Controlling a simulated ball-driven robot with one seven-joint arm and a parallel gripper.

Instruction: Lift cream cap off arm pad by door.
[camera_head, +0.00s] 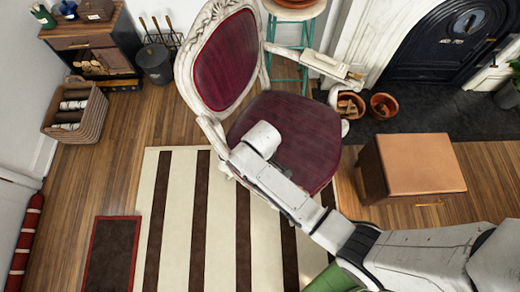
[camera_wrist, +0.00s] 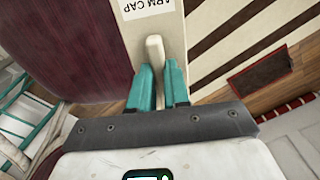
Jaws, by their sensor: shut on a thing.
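The cream cap (camera_wrist: 134,42), labelled "ARM CAP", is at the top of the wrist view, with a raised cream grip bar. My gripper (camera_wrist: 158,68) has teal fingers closed on this bar from both sides. The ornate chair (camera_head: 225,62) has a dark red seat and back. In the head view my arm reaches to the chair's left arm, and my wrist hides the fingers and most of the cap there. I cannot tell whether the cap still touches the pad.
A tan-topped box (camera_head: 420,163) stands right of the chair. The chair's right arm (camera_head: 320,64) bears a pale piece. A teal stool (camera_head: 303,35) stands behind. Terracotta pots (camera_head: 383,105) sit on the hearth. The striped rug (camera_head: 178,215) is open floor; a basket (camera_head: 92,122) is at left.

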